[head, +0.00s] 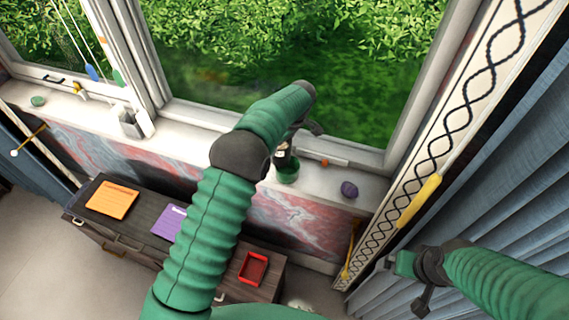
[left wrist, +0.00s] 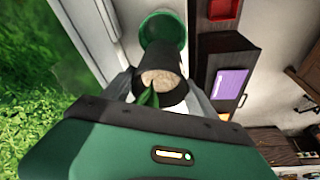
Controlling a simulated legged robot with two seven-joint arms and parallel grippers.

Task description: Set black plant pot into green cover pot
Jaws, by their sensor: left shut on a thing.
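The green cover pot (head: 287,174) stands on the white window sill, just below my left gripper (head: 297,136). In the left wrist view the green pot (left wrist: 166,20) shows beyond the black plant pot (left wrist: 157,62). The black pot holds pale soil and a few green leaves (left wrist: 149,98). My left gripper (left wrist: 163,92) is shut on the black pot, with a finger on each side. The black pot's far end overlaps the green pot's mouth in this view; I cannot tell whether it is inside. My right gripper (head: 402,264) is at the lower right, away from the pots; its jaws are unclear.
A purple ball-like object (head: 349,189) and an orange-and-white item (head: 335,162) lie on the sill near the green pot. The window frame (head: 210,115) rises behind. A dark cabinet below bears a red tray (head: 253,268), a purple sheet (head: 168,222) and an orange sheet (head: 112,199).

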